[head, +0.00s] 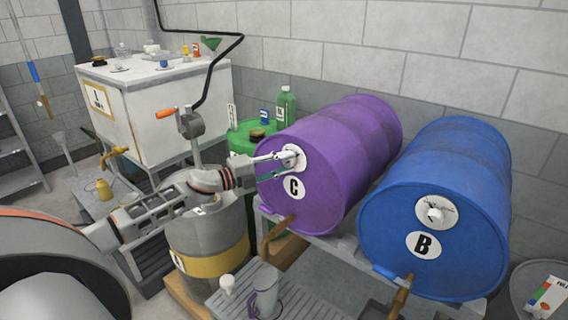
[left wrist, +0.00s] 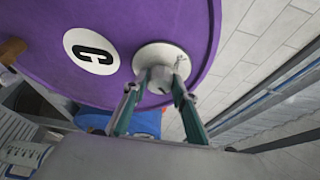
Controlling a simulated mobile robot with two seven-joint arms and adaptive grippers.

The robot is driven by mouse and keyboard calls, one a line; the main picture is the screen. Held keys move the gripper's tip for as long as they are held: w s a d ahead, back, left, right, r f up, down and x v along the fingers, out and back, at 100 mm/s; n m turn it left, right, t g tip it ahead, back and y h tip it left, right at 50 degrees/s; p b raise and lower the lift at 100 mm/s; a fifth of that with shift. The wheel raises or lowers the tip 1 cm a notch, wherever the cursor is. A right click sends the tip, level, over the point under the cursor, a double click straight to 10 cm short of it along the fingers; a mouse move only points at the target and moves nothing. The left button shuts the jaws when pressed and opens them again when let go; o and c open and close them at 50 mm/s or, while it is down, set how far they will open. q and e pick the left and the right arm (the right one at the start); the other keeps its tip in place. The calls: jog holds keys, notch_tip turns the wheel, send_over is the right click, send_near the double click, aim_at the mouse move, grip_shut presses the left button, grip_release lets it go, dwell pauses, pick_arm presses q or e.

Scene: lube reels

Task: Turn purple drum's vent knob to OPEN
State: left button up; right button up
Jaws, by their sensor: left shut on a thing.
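The purple drum (head: 338,150) lies on its side on a rack, with a white round label C (head: 294,188) on its front face. Its vent knob (head: 293,158) sits on a white round plate above the label. The left wrist view shows the purple drum (left wrist: 40,30) close up, with the knob (left wrist: 160,76) between my fingers. My left gripper (head: 285,157) reaches in from the left and is shut on the knob; it also shows in the left wrist view (left wrist: 158,88). The plate's markings are too small or covered to read. My right gripper is not in view.
A blue drum (head: 440,200) with label B lies to the right. A grey drum with a yellow band (head: 215,262) stands below my left arm. A green drum (head: 246,130) and a green bottle (head: 286,103) are behind.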

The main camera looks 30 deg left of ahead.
pick_arm(q)
jog(key=o, duration=1.1)
jog(key=v, duration=1.2)
jog(key=shift+d, duration=0.1)
